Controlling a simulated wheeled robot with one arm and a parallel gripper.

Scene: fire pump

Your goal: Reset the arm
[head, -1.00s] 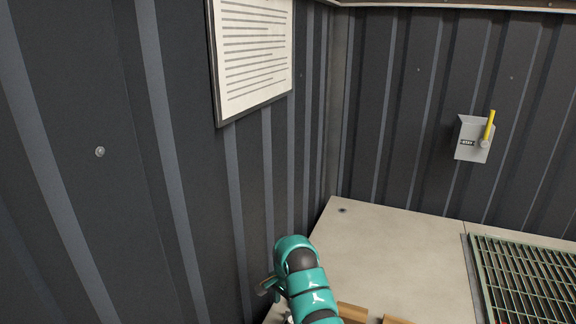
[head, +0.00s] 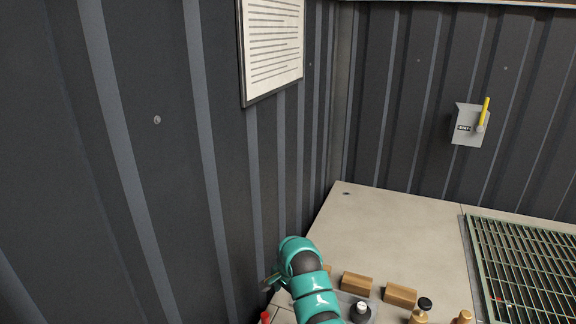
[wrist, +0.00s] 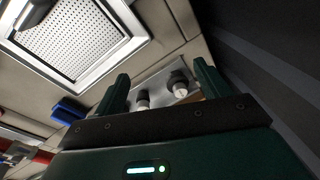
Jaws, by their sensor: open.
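My arm (head: 312,287) shows as teal and dark segments at the bottom middle of the head view, beside the left ribbed wall. Its gripper end is mostly hidden behind the arm there. In the wrist view my gripper (wrist: 166,88) shows two dark green fingers standing apart, with nothing held between them. Beyond the fingers a grey plate (wrist: 152,77) carries two dark and pale cylindrical fittings (wrist: 181,88). I cannot tell their distance from the fingertips.
In the head view, wooden blocks (head: 357,283) and several bottle-like items (head: 361,312) sit at the bottom. A green grating (head: 530,262) lies at right. A grey box with a yellow lever (head: 470,125) is on the back wall. A framed notice (head: 273,45) hangs at left.

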